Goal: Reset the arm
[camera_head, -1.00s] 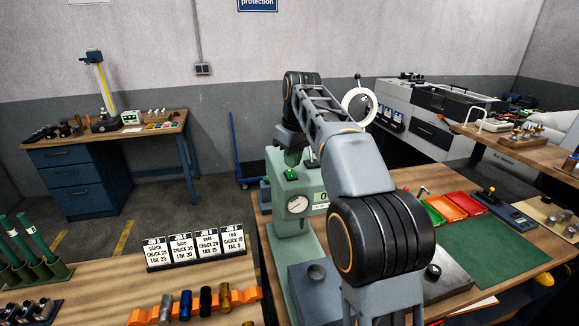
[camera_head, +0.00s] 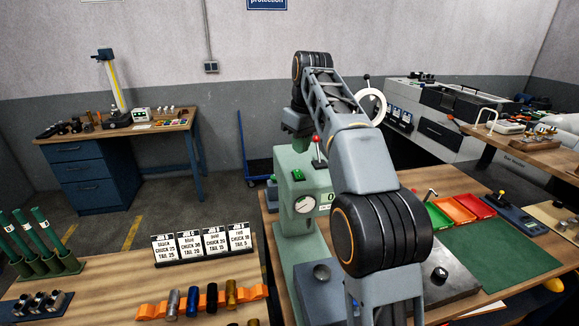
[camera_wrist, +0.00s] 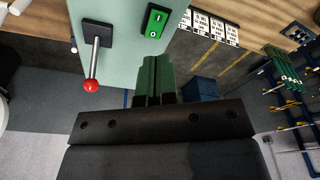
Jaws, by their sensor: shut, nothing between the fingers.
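My gripper (camera_wrist: 155,60) shows in the wrist view as two dark green fingers pressed together, with nothing between them, beyond the black gripper body. In the head view my arm reaches from the front right over the bench, and the gripper end (camera_head: 297,124) is partly hidden. It sits just above and behind the pale green machine (camera_head: 303,180), apparently clear of it. In the wrist view the machine's panel (camera_wrist: 118,35) stands close beside the fingers, with a green switch (camera_wrist: 153,22) and a red-knobbed lever (camera_wrist: 90,84).
Job cards (camera_head: 203,244) and an orange rack (camera_head: 205,301) of coloured cylinders stand on the front left bench. Coloured trays (camera_head: 458,208) and a green mat (camera_head: 505,248) lie to the right. A blue cart (camera_head: 258,168) stands on the floor behind.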

